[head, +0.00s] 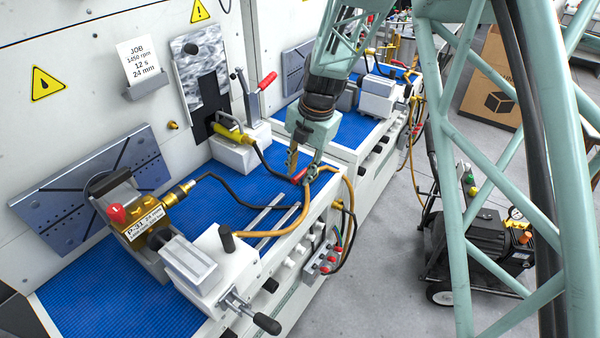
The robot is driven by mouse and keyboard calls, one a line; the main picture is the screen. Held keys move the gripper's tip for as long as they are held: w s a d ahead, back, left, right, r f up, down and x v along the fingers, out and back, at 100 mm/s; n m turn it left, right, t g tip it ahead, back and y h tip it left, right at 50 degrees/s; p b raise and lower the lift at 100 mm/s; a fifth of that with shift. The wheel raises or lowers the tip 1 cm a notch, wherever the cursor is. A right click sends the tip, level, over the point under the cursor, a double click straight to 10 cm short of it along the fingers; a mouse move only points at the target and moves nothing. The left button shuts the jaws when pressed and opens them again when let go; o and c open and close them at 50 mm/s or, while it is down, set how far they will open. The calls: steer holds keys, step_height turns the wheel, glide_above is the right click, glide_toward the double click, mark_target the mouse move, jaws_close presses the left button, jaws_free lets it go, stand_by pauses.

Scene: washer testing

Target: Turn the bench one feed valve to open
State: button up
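A small red handle (299,177), which looks like the feed valve's lever, sits at the right edge of the near bench, where a yellow hose (347,190) and a black hose meet. The valve body is mostly hidden by my gripper and the hoses. My gripper (302,172) points down over this handle, with its two fingers apart. The red handle shows between and just below the fingertips. I cannot tell whether either finger touches it.
The near bench has a blue mat (210,187), a brass part tagged P-31 (155,224) in a fixture, and a white vise (205,270). A red-handled clamp (266,81) stands behind. A second bench and a pump cart (477,232) are at right.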

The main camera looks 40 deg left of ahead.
step_height(320, 180, up, 11)
steer(key=d, duration=0.2)
steer(key=shift+w+d+r, duration=0.15)
steer(key=shift+w+r, duration=0.05)
stand_by(0.4)
